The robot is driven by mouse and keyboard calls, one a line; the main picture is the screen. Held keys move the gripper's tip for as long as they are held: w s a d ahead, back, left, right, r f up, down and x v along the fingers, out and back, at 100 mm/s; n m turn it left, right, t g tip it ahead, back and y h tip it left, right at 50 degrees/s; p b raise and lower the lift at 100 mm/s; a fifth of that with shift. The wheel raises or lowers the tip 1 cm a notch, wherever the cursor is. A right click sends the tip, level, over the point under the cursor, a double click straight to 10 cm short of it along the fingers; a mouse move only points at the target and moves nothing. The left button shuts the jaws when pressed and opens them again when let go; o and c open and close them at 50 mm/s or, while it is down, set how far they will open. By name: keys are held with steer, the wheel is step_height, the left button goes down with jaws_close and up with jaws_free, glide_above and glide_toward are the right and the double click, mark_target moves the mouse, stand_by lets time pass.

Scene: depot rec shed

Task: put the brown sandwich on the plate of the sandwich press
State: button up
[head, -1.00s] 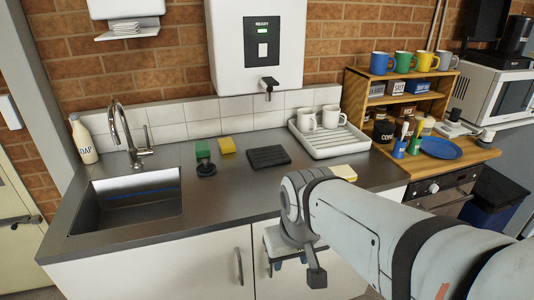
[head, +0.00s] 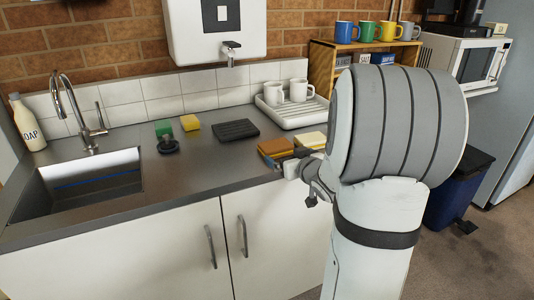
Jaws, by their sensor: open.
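A brown, bread-like slab (head: 275,146), which looks like the brown sandwich, lies near the front edge of the steel counter. A pale cream-yellow slab (head: 312,139) lies just behind and right of it. My gripper (head: 288,161) is low at the counter's front edge, close beside the brown slab. It is open, but its fingers are small and partly hidden by my wrist, so I cannot tell whether they touch the slab.
A white drying rack (head: 292,116) with two mugs stands behind. A wooden shelf (head: 322,62) with mugs and a bin (head: 459,190) are right.

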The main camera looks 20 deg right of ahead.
mark_target(281, 151)
steer(key=shift+w+d+f+t+y, duration=0.1)
steer(key=shift+w+f+t+y, duration=0.2)
steer(key=shift+w, duration=0.1)
steer(key=w, duration=0.3)
steer(key=w+f, duration=0.1)
steer(key=w, duration=0.3)
steer(key=shift+f+b, duration=0.2)
steer(key=shift+b, duration=0.2)
steer(key=shift+c, duration=0.2)
steer(key=c, duration=0.4)
